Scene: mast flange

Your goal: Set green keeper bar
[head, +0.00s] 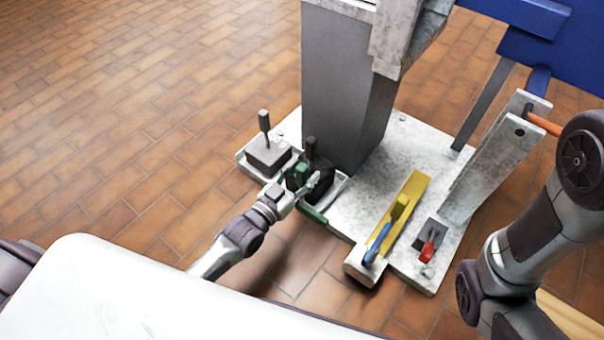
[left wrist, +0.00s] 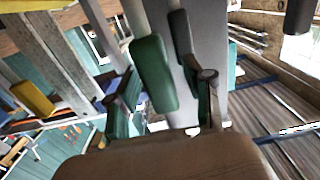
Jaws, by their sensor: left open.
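The green keeper bar has a green upright block (head: 302,173) at the left front of the pale base plate. It also shows large in the left wrist view (left wrist: 152,73). My left gripper (head: 309,184) is open at this block. In the left wrist view the fingers of my left gripper (left wrist: 167,88) stand on either side of the green block, and I cannot tell whether they touch it. A lower green piece (head: 313,215) lies at the plate's front edge; I cannot tell if it is the same part. My right gripper is out of view.
A dark block with a black handle (head: 311,150) stands just behind the green block. A grey block with a post (head: 266,150) is to the left. A grey column (head: 340,95) rises behind. A yellow bar (head: 412,191), blue handle (head: 376,245) and red handle (head: 428,248) are to the right.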

